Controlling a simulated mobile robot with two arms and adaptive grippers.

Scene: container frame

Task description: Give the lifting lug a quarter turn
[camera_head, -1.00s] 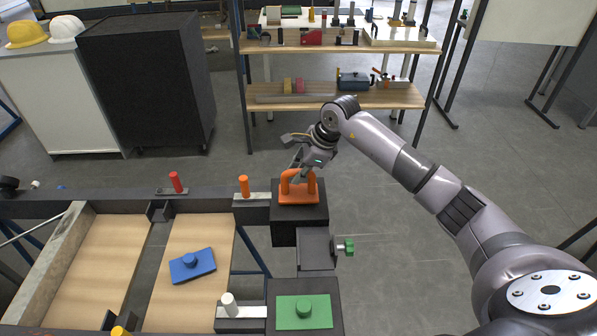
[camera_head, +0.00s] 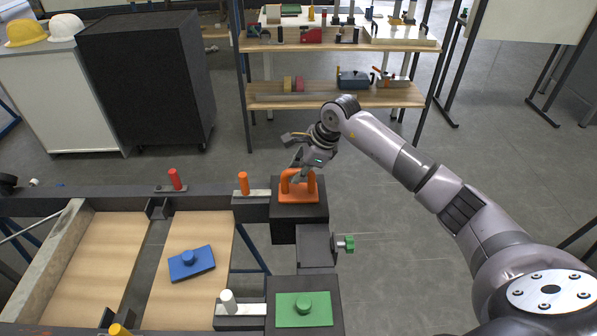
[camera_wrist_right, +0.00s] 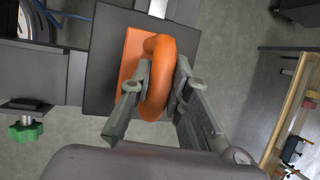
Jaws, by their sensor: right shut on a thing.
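The orange lifting lug (camera_head: 298,196) is a flat plate with an arched loop, standing on a black block (camera_head: 286,212) at the far corner of the frame. My right gripper (camera_head: 300,174) reaches down to the loop from above. In the right wrist view the orange loop of the lug (camera_wrist_right: 158,75) lies between the two grey fingers of my right gripper (camera_wrist_right: 150,95), which are shut on it. Part of the loop is hidden behind the fingers in the head view. My left gripper is not in view.
Orange (camera_head: 244,183), red (camera_head: 175,179) and white (camera_head: 228,301) pegs stand along the frame. A blue plate with a knob (camera_head: 191,263) lies on a wooden board. A green plate (camera_head: 304,310) is on the near block. A green knob (camera_head: 349,244) sticks out beside the frame.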

